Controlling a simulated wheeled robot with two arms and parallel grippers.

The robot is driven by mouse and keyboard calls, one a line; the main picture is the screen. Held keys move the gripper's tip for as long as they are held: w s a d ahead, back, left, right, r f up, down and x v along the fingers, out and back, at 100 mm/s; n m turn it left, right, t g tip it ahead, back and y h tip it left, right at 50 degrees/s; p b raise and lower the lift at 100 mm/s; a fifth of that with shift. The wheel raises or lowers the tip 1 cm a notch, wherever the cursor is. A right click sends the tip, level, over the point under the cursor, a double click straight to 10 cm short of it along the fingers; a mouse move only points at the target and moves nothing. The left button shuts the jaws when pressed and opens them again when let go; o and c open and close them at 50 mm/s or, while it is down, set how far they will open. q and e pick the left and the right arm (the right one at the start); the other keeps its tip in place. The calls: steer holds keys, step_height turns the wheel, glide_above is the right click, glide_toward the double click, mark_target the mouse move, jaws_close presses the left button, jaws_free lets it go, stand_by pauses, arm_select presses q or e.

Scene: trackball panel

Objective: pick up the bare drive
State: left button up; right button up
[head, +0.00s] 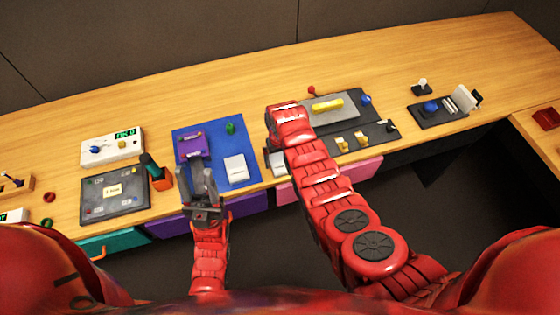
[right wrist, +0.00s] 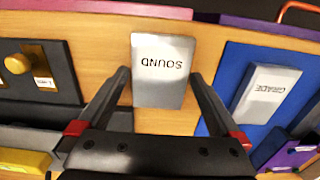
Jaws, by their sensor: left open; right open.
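A pale grey block labelled SOUND, likely the bare drive (right wrist: 163,62), lies on bare wood near the table's front edge. In the head view its pale end (head: 278,163) shows, partly hidden by my right arm. My right gripper (right wrist: 160,76) is open, with one finger on each side of this block; contact is not clear. In the head view the right gripper (head: 271,145) is mostly hidden under its wrist. A similar block labelled GRADE (head: 236,169) lies on the blue mat (head: 212,138). My left gripper (head: 201,182) is open and empty, by the purple dock (head: 191,144).
A dark panel (head: 357,143) with a yellow bar and yellow knobs stands right of the right gripper. A green knob (head: 231,128) rises from the blue mat. A dark panel (head: 112,208) and a white box (head: 112,147) stand left. The table's back is clear.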

steer(key=c, duration=0.9)
steer(key=shift+w+r, duration=0.1)
steer(key=shift+r, duration=0.1)
